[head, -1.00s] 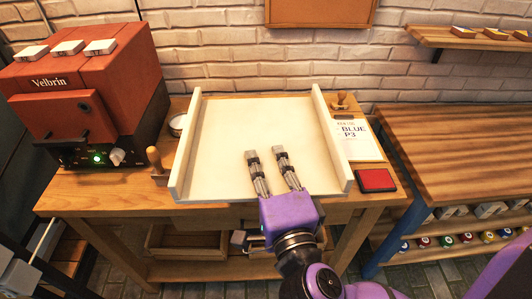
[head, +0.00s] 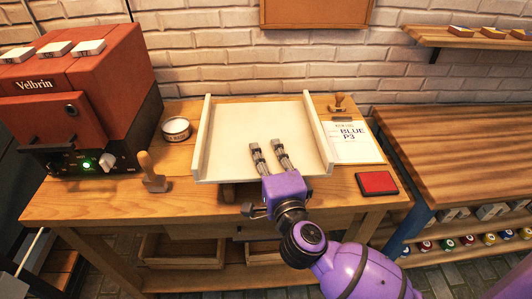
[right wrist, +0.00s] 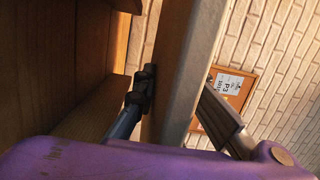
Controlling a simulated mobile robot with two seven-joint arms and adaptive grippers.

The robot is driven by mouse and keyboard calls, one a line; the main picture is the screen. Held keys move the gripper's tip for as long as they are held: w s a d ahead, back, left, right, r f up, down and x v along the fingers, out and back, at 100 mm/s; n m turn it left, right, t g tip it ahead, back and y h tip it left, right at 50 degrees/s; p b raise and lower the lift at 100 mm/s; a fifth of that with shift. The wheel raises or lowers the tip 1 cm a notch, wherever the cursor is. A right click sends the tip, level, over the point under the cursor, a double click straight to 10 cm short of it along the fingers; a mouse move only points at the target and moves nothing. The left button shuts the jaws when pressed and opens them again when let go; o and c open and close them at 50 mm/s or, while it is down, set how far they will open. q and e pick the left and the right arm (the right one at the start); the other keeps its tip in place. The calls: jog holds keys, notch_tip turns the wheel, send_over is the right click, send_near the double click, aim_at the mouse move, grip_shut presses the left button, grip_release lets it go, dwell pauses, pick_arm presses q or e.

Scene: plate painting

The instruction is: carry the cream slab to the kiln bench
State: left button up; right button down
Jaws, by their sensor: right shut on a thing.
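The cream slab (head: 225,135), a wide flat board with a raised wall along each side, is over the wooden bench (head: 95,200) in the head view. The red Velbrin kiln (head: 75,95) stands on this bench to the left. My right gripper (head: 266,155) is shut on the slab's near edge, with two fingers on top and one lower. The right wrist view shows the slab's edge (right wrist: 190,70) between the fingers. Whether the slab touches the bench is unclear; its underside is hidden. My left gripper is not in view.
A stamp (head: 151,172) and a round tin (head: 176,128) stand left of the slab. Right of it are another stamp (head: 341,103), a printed sheet (head: 350,145) and a red pad (head: 377,183). A second wooden table (head: 455,150) stands to the right.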

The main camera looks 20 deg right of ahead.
jog(key=shift+w+r, duration=0.25)
jog(key=shift+r, duration=0.15)
jog(key=f, duration=0.1)
jog(key=f+b, duration=0.1)
jog(key=f, duration=0.1)
jog(key=shift+w+d+f, duration=0.1)
jog(key=shift+w+f, duration=0.15)
jog(key=shift+f, duration=0.1)
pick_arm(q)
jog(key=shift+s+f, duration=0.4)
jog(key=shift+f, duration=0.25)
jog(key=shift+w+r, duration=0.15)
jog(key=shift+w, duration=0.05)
pick_arm(e)
jog(key=c, duration=2)
grip_release()
jog(key=shift+s+f, duration=0.1)
jog(key=shift+f, duration=0.45)
jog(key=shift+c, duration=0.2)
jog(key=shift+o, duration=1.2)
jog(key=shift+s, duration=0.1)
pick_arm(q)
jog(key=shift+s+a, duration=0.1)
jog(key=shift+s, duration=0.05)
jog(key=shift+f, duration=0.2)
